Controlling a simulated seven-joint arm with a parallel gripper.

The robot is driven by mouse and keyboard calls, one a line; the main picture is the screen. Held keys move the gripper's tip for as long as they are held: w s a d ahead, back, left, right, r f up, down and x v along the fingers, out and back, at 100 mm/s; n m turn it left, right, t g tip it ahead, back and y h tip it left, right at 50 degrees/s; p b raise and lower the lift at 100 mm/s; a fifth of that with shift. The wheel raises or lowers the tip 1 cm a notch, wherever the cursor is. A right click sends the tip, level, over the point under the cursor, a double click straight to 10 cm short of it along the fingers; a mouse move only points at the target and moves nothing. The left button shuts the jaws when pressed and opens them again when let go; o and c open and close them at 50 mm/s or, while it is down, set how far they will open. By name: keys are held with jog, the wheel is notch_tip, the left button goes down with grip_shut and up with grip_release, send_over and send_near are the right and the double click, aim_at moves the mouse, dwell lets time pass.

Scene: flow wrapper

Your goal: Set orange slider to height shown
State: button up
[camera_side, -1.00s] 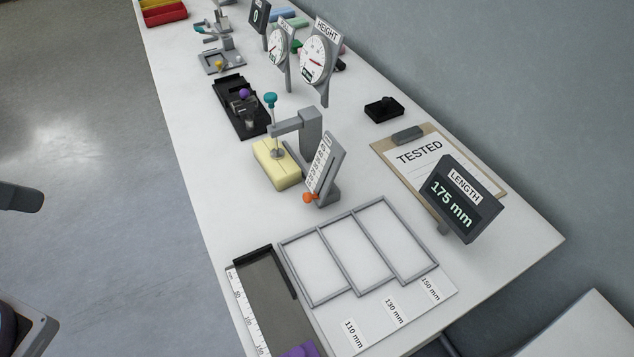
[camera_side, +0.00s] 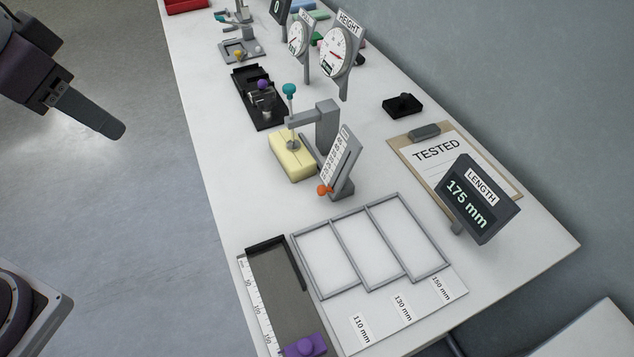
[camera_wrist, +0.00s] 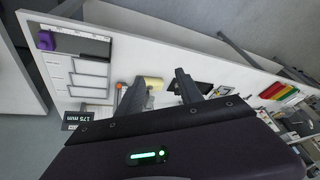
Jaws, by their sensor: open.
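The orange slider knob (camera_side: 324,190) sits at the low end of a tilted grey scale plate (camera_side: 341,157) with printed markings, too small to read. In the wrist view the orange knob (camera_wrist: 119,85) shows just left of my fingers. The height dial (camera_side: 336,52) stands on a post farther back, with a red needle; its reading is too small to tell. My gripper (camera_wrist: 160,80) is open and empty in the wrist view. In the side view my arm hangs over the floor left of the table, apart from the slider.
A yellow block (camera_side: 292,160) under a grey arm with a teal knob (camera_side: 289,90) stands beside the scale. A length display (camera_side: 477,199) reads 175 mm. A clipboard (camera_side: 478,165) reads TESTED. A three-part frame (camera_side: 368,289) and a purple-ended ruler tray (camera_side: 277,300) lie in front.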

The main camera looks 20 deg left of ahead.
jog(key=w+d+f+m+g+h, duration=0.1)
jog(key=w+d+f+m+h, duration=0.15)
jog(key=w+d+f, duration=0.55)
jog(key=m+g+h, duration=0.2)
jog(key=h, duration=0.1)
send_near(319, 187)
jog(key=x, duration=0.8)
jog(key=shift+d+f, duration=0.15)
jog(key=shift+f, duration=0.05)
grip_shut()
